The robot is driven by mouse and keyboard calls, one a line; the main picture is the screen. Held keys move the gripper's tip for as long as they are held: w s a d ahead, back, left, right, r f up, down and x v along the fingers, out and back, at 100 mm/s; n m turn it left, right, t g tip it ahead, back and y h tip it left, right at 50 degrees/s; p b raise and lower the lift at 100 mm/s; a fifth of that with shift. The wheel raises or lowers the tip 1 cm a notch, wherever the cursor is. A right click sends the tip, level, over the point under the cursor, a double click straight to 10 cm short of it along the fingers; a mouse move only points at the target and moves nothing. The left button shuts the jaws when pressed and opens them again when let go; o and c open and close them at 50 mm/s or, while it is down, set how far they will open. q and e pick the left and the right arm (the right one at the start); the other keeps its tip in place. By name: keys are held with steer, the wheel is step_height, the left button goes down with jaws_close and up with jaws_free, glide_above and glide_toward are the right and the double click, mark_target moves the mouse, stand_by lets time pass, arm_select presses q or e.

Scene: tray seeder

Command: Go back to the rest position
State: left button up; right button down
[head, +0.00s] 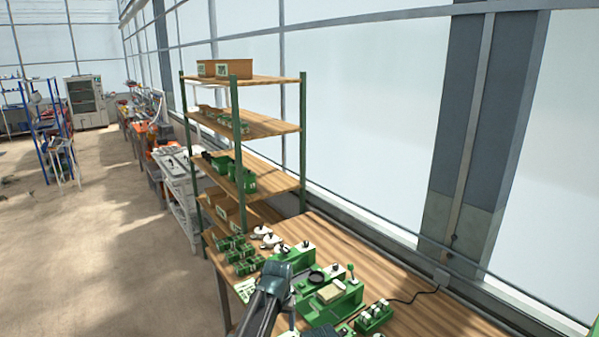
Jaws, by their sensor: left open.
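My left arm reaches up from the bottom of the head view over the front of the wooden workbench (345,240). My left gripper (276,270) is small and dark here, over the green tray seeder machine (330,300). It is open, and I see nothing held in it. I cannot tell the exact gap between it and the machine. My right gripper is not in view.
Small green blocks (238,250) and white-topped items (270,238) stand on the bench's far end. A green block with knobs (374,316) stands at right, near a black cable (410,297). A wooden shelf unit (268,127) rises behind. Open floor (90,240) lies left.

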arm_select(q)
steer(key=s+f+g+b, duration=0.1)
steer(key=s+f+b, duration=0.1)
steer(key=s, duration=1)
steer(key=s+f+m+g+y+b, duration=0.1)
steer(key=s+f+b, duration=0.1)
steer(key=s, duration=1)
steer(key=shift+s+a+f, duration=0.25)
steer(key=shift+s+f, duration=0.05)
steer(key=shift+f, duration=0.35)
stand_by(0.4)
steer(key=shift+c, duration=0.7)
steer(key=shift+w, duration=0.1)
steer(key=shift+c, duration=0.2)
